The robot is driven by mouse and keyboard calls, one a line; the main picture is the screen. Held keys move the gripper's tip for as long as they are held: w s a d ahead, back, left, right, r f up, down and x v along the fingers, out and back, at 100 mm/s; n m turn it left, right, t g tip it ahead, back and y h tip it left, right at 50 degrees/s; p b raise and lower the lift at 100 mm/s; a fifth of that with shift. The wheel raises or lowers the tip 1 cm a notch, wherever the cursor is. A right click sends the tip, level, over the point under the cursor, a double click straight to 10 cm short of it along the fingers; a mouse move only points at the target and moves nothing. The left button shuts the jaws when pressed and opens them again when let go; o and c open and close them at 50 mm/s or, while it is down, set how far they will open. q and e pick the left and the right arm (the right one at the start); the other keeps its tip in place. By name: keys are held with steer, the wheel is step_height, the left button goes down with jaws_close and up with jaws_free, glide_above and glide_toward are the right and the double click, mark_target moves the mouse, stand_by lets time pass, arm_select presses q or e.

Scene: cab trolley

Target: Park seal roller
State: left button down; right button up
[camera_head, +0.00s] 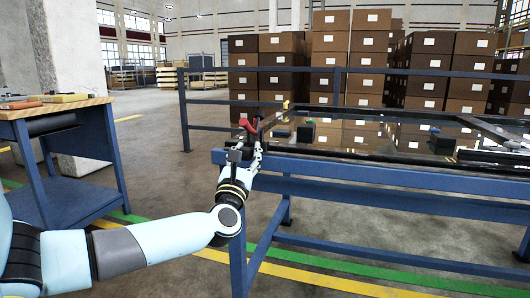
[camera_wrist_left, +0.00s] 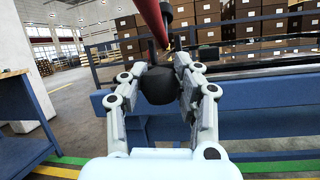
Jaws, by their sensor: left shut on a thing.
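My left gripper (camera_head: 247,153) is at the near left corner of the blue trolley (camera_head: 400,180). In the left wrist view, its two fingers (camera_wrist_left: 163,80) are closed on a rounded black part (camera_wrist_left: 158,88), which I take to be part of the seal roller. A red bar (camera_wrist_left: 152,20) rises just beyond the black part. I cannot tell whether they are joined. In the head view, a small red piece (camera_head: 248,127) shows just above the gripper. The fingers hide much of the held thing. My right gripper is not in view.
A dark-framed glass pane (camera_head: 360,137) lies on the trolley, with small dark blocks (camera_head: 306,132) on it. A wooden-topped workbench (camera_head: 50,106) with tools stands at left. Stacked cartons (camera_head: 330,60) stand behind a blue rail (camera_head: 225,127). Floor between bench and trolley is clear.

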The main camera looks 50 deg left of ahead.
arm_select(q)
steer(key=s+a, duration=0.1)
steer(key=a, duration=0.1)
steer(key=s+a, duration=0.1)
steer(key=a, duration=0.1)
steer(key=shift+s+f, duration=0.3)
steer(key=c, duration=1.3)
jaws_free()
steer(key=shift+s, duration=0.1)
steer(key=o, duration=0.4)
steer(key=shift+s+a+r, duration=0.1)
steer(key=shift+s+a, duration=0.05)
steer(key=v, duration=1.2)
steer(key=shift+r+p, duration=0.1)
steer(key=shift+p, duration=0.2)
